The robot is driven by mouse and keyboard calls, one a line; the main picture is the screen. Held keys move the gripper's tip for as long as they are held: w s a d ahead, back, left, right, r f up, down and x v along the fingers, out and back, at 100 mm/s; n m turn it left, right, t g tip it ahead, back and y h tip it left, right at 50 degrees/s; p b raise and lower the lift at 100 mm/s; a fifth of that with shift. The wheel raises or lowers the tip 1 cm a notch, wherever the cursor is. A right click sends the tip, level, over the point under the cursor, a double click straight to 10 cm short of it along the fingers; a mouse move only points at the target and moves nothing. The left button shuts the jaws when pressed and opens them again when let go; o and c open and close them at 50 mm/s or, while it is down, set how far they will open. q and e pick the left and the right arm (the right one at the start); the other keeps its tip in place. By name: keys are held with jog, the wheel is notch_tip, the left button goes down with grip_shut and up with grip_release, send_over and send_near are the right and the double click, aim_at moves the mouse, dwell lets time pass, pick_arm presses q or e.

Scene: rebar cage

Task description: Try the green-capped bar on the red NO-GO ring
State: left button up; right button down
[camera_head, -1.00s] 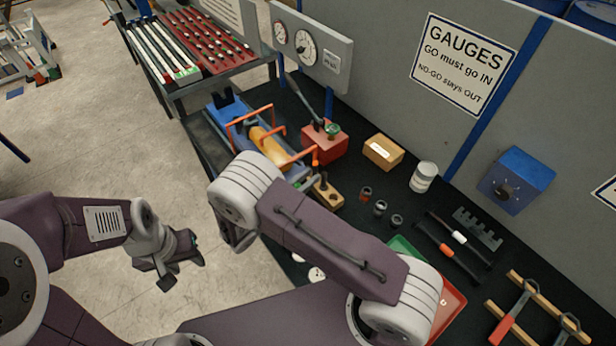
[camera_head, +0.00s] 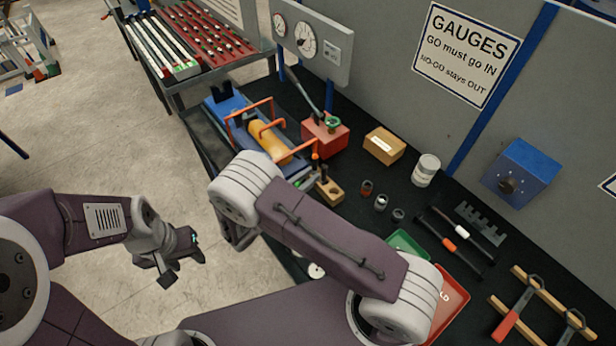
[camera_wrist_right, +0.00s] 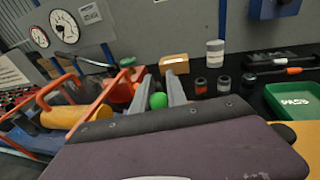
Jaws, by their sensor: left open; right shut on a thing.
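The red-handled ring gauge (camera_head: 514,314) lies across a wooden rack at the lower right of the head view. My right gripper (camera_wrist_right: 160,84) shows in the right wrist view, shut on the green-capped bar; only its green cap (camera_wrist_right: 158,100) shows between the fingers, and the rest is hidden. In the head view my right arm hides this gripper and the bar. The ring gauge is not visible in the wrist view. My left gripper (camera_head: 182,266) is open and empty over the floor, left of the bench.
A green tray (camera_wrist_right: 296,101) marked PASS and a red tray (camera_head: 452,304) lie on the bench, partly behind my right arm. A bending machine (camera_head: 262,136), red box (camera_head: 325,138), cardboard box (camera_head: 384,145) and white jar (camera_head: 425,170) stand along the bench. A grey panel (camera_head: 400,90) rises behind.

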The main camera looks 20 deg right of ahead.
dwell(0.4)
pick_arm(q)
jog(key=shift+f+b, duration=1.55)
jog(key=shift+b, duration=0.05)
pick_arm(e)
jog(key=shift+f, duration=1.95)
jog(key=c, duration=1.3)
grip_release()
jog(key=shift+o, duration=0.2)
jog(key=shift+a, duration=0.15)
